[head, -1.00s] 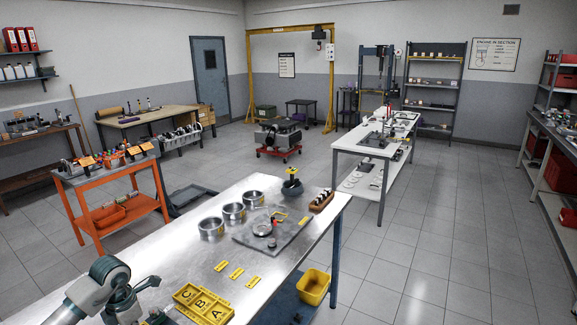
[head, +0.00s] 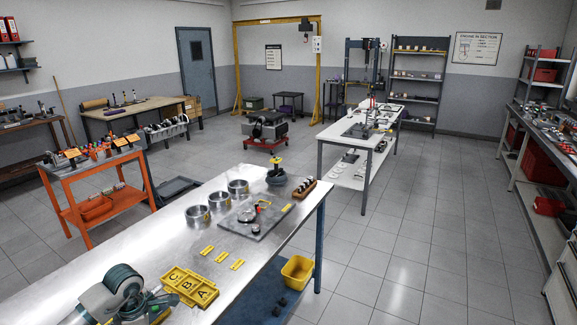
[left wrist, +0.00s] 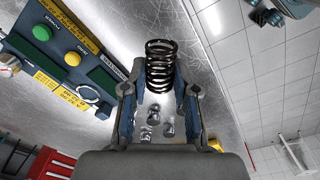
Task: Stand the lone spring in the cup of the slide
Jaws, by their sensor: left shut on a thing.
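A black coil spring (left wrist: 161,62) is between the fingers of my left gripper (left wrist: 160,88) in the left wrist view. The gripper is shut on it, and the coils stick out past the fingertips. In the head view my left arm is at the bottom left, over the near end of the steel bench (head: 140,250); the spring cannot be made out there. I cannot pick out the slide or its cup for certain in either view. My right gripper is not in view.
The left wrist view shows a panel (left wrist: 55,58) with green and yellow buttons at the left and several small metal parts (left wrist: 168,128) below the spring. In the head view a yellow lettered tray (head: 190,287) and metal rings (head: 197,216) stand on the bench.

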